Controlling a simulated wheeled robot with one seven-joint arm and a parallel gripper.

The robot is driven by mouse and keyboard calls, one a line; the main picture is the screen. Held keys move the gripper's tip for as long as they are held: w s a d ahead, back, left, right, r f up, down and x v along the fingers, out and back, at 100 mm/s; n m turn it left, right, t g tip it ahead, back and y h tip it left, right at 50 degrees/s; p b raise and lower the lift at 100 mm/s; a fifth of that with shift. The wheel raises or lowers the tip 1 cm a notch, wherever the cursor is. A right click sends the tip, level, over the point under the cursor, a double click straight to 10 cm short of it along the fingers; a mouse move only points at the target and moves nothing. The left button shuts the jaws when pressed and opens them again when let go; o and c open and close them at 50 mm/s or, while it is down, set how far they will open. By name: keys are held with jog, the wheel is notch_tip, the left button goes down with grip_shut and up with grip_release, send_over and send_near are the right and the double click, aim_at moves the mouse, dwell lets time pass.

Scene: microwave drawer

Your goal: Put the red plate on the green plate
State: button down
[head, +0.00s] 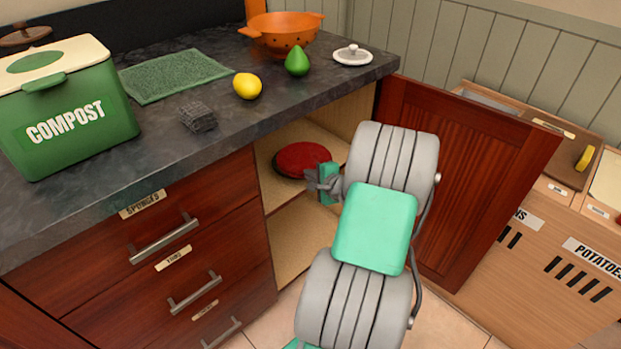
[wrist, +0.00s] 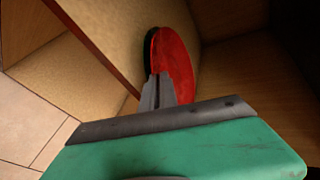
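The red plate (head: 303,159) lies on the upper shelf inside the open cabinet, with a dark edge showing under it. My gripper (head: 318,178) reaches into the cabinet at the plate's near right rim. In the wrist view the red plate (wrist: 178,62) is beyond the fingers, and my gripper's fingers (wrist: 157,82) are close together with the rim running in between them. They look shut on the rim; the exact contact is small and partly hidden.
The cabinet door (head: 455,160) stands open to the right of my arm. The countertop above holds a compost bin (head: 70,130), green cloth (head: 175,75), lemon (head: 247,86), pear (head: 297,61), orange colander (head: 285,30) and white lid (head: 352,56). Drawers (head: 170,240) are left of the cabinet.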

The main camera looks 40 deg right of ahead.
jog(key=c, duration=2.1)
grip_release()
jog(key=shift+f, duration=0.2)
jog(key=o, duration=0.5)
jog(key=shift+c, duration=0.2)
jog(key=shift+r, duration=0.1)
jog(key=p+v, duration=0.2)
jog(key=v, duration=1)
jog(key=shift+r+p, duration=0.3)
jog(key=shift+p, duration=0.05)
